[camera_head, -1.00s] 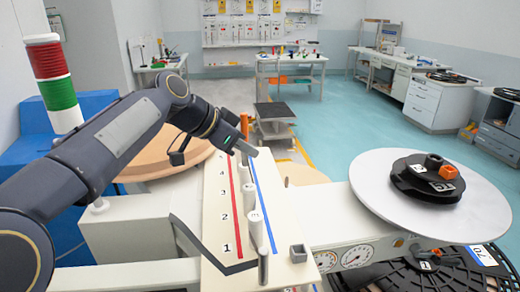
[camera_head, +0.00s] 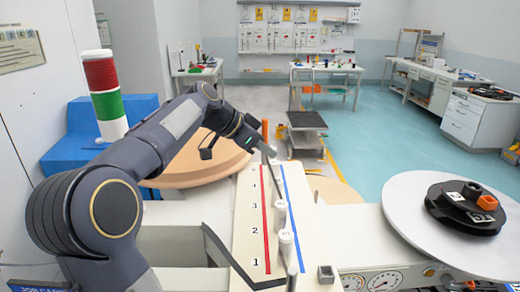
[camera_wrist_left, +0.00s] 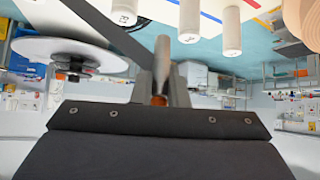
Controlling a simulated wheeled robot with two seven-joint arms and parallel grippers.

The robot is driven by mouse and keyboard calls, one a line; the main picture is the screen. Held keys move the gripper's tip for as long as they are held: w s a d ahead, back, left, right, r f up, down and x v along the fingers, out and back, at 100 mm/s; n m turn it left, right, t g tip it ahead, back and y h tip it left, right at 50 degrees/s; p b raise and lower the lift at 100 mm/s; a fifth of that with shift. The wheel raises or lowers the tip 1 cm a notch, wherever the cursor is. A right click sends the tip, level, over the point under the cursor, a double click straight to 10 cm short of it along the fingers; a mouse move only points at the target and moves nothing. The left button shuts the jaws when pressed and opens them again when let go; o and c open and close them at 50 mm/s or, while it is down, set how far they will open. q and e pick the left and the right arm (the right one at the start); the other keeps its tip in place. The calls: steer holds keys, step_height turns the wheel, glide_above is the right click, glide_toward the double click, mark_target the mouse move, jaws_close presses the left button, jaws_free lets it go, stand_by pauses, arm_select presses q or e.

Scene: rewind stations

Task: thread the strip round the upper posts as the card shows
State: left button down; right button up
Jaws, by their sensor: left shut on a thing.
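A white post (camera_head: 285,243) stands near number 2; several white posts also show in the left wrist view (camera_wrist_left: 231,32). The dark strip (camera_head: 222,252) bends round the board's near left corner to a grey near post (camera_head: 291,278). My left gripper (camera_head: 270,154) is over the board's far end, beyond the posts. In the left wrist view the gripper (camera_wrist_left: 161,75) is shut on the strip (camera_wrist_left: 95,28), which runs to the upper left. My right gripper is out of view.
A white disc (camera_head: 400,205) with a black reel (camera_head: 466,208) stands on the right. A tan round disc (camera_head: 190,165) lies behind my left arm. A red, green and white signal column (camera_head: 105,95) stands at left.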

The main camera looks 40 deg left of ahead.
arm_select(q)
steer(key=w+d+r+p, duration=0.1)
steer(key=w+d+p, duration=0.2)
steer(key=d, duration=1.2)
steer(key=w+d+r+p, duration=0.1)
steer(key=w+d+p, duration=0.2)
steer(key=w+d, duration=0.5)
steer(key=w+d+r+p, duration=0.1)
steer(key=w+d+p, duration=0.3)
steer(key=d, duration=2)
steer(key=shift+w+d, duration=0.25)
steer(key=shift+w, duration=0.95)
steer(key=shift+w+d, duration=0.2)
steer(key=shift+d, duration=0.25)
steer(key=shift+w+d, duration=0.2)
steer(key=shift+d, duration=0.25)
steer(key=shift+f, duration=0.3)
steer(key=shift+f+b, duration=1.5)
steer(key=shift+f, duration=0.35)
